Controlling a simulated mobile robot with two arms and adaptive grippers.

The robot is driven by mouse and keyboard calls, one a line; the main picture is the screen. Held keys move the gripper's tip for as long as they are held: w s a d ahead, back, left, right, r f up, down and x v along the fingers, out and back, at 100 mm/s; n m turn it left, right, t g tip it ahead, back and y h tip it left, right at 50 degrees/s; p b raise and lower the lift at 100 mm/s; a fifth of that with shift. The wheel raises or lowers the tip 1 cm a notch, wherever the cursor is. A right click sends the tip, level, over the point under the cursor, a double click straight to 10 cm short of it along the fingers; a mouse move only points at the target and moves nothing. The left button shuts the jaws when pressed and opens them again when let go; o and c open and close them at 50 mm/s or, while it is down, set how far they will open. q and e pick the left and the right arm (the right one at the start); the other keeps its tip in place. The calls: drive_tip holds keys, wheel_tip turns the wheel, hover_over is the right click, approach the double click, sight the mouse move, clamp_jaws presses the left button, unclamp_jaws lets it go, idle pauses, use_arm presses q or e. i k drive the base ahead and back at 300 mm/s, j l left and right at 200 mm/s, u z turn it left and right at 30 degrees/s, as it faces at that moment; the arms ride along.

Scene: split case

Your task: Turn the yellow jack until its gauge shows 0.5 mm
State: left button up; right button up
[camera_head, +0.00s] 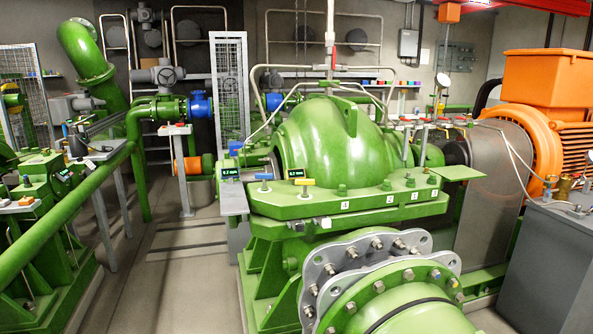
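The yellow jack (304,183) shows as a small yellow crossbar handle near the left end of the green casing flange (345,205). A small dark gauge display (296,173) with pale digits stands just behind it; the digits are too small to read surely. A blue-handled jack (264,177) stands to its left. A second dark gauge display (230,172) is further left, also too small to read surely. Neither of my grippers is in view, and nothing is seen touching the yellow jack.
The large green domed casing (318,138) rises behind the flange. Big bolted pipe flanges (365,260) project in front. A grey cabinet (545,265) and an orange motor (545,85) stand at right. Open grey floor (190,280) lies to the left, beside green pipework.

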sight(306, 183)
drive_tip(key=i+j+z, duration=0.25)
drive_tip(key=i, duration=0.3)
drive_tip(key=i+j+z, duration=0.2)
drive_tip(key=i+j, duration=0.3)
